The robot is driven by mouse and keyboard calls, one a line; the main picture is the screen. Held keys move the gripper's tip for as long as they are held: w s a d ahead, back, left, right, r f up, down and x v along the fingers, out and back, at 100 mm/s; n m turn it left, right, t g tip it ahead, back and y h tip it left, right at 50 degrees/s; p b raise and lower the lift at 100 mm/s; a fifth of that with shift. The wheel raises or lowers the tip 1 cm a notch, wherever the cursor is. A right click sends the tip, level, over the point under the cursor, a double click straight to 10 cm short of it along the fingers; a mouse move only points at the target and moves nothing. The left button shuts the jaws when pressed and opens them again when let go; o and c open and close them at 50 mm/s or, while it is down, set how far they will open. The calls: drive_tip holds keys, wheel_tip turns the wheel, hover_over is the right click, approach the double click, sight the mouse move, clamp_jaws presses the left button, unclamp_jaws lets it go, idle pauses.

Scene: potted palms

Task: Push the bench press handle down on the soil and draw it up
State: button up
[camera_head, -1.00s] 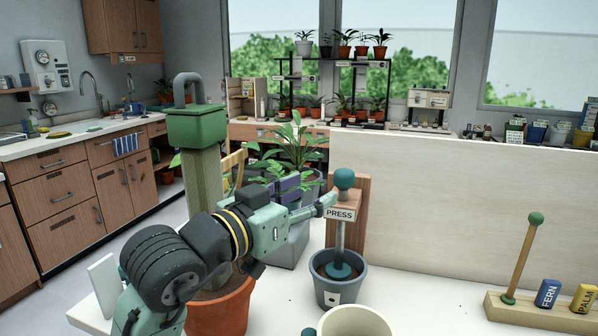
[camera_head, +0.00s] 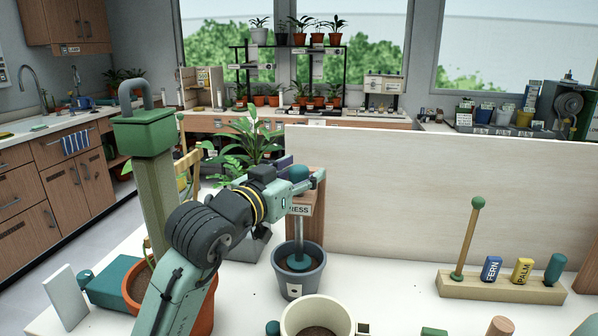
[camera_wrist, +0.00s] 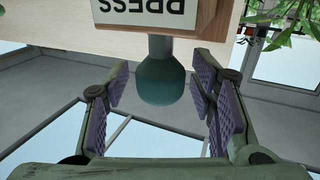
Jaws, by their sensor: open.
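The bench press has a teal ball knob (camera_head: 299,173) on a rod that runs down past a wooden post with a PRESS sign (camera_head: 297,210). Its teal foot (camera_head: 298,263) is at the soil in a grey-blue pot (camera_head: 299,284). My gripper (camera_head: 316,182) is at knob height and partly covers the knob in the head view. In the wrist view, my gripper (camera_wrist: 160,100) is open, with its purple pads on either side of the knob (camera_wrist: 160,82). A gap shows on each side, so I see no grip on it.
A cream pot (camera_head: 318,310) stands in front of the press. A terracotta pot (camera_head: 203,316) with a green-topped post (camera_head: 143,135) is at left. A pale panel (camera_head: 400,190) stands behind right. A wooden rack (camera_head: 500,286) holds FERN and PALM blocks.

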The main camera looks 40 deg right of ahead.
drive_tip(key=shift+c, duration=0.6)
clamp_jaws()
